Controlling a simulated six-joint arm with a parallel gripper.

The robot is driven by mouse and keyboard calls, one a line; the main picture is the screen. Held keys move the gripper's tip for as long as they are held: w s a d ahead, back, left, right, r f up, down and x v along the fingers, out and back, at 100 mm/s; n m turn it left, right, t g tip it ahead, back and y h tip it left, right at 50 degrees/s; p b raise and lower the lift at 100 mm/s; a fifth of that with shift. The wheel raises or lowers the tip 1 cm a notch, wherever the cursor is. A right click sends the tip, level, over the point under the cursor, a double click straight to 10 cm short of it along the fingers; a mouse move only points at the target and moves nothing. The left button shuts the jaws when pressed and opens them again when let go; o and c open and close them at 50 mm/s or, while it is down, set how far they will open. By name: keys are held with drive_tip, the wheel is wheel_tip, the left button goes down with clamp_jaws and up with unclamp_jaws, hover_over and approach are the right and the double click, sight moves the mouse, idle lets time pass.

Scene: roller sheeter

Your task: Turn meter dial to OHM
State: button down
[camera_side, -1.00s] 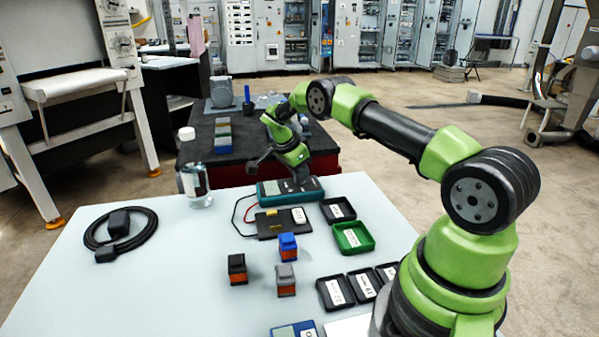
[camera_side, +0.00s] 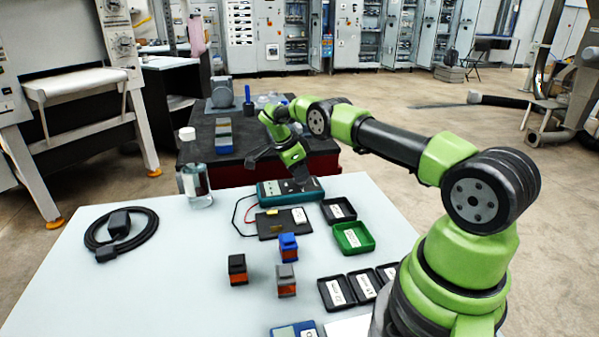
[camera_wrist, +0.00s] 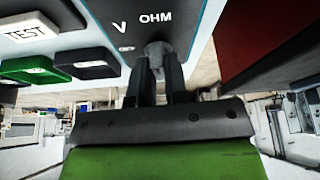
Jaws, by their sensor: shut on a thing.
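The teal meter (camera_side: 272,190) lies near the far edge of the pale table, with red and black leads at its left. In the wrist view its dark face (camera_wrist: 112,28) carries the white labels V and OHM. The grey dial (camera_wrist: 154,47) sits just below OHM in that view. My gripper (camera_wrist: 157,66) is shut on the dial, one finger on each side. In the side view my gripper (camera_side: 300,182) reaches down onto the right part of the meter and hides the dial. I cannot tell which label the dial points to.
A black board (camera_side: 270,229) lies just in front of the meter. A green tray (camera_side: 353,238) and black trays are at the right. Small blocks (camera_side: 288,247) stand in the middle. A bottle (camera_side: 195,175) and coiled cable (camera_side: 122,227) are at the left. The table's left front is clear.

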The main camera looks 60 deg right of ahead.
drive_tip(key=c, duration=1.1)
unclamp_jaws()
drive_tip(key=shift+c, duration=0.2)
drive_tip(key=v, duration=0.7)
drive_tip(key=shift+r, duration=0.25)
drive_tip(key=shift+a, duration=0.15)
drive_tip(key=a+r+n+t+y, duration=0.1)
drive_tip(key=a+r+n+t, duration=0.1)
drive_tip(key=a+r+n, duration=0.5)
drive_tip(key=a+r+n+t, duration=0.2)
drive_tip(key=r, duration=0.8)
drive_tip(key=s+a+r+n+t+y, duration=0.2)
drive_tip(key=s+a+r+n+t, duration=0.1)
drive_tip(key=s+a+r+n, duration=0.55)
drive_tip(key=s+a+f+n+t+y, duration=0.1)
drive_tip(key=s+a+f+n, duration=0.1)
drive_tip(key=s, duration=0.6)
drive_tip(key=s+a+f+n+t+y, duration=0.1)
drive_tip(key=s+a+f+n+t, duration=0.1)
drive_tip(key=s, duration=0.6)
drive_tip(key=a+f, duration=0.1)
drive_tip(key=a, duration=0.1)
drive_tip(key=shift+s+a+f+y, duration=0.25)
drive_tip(key=shift+a+f+y, duration=0.05)
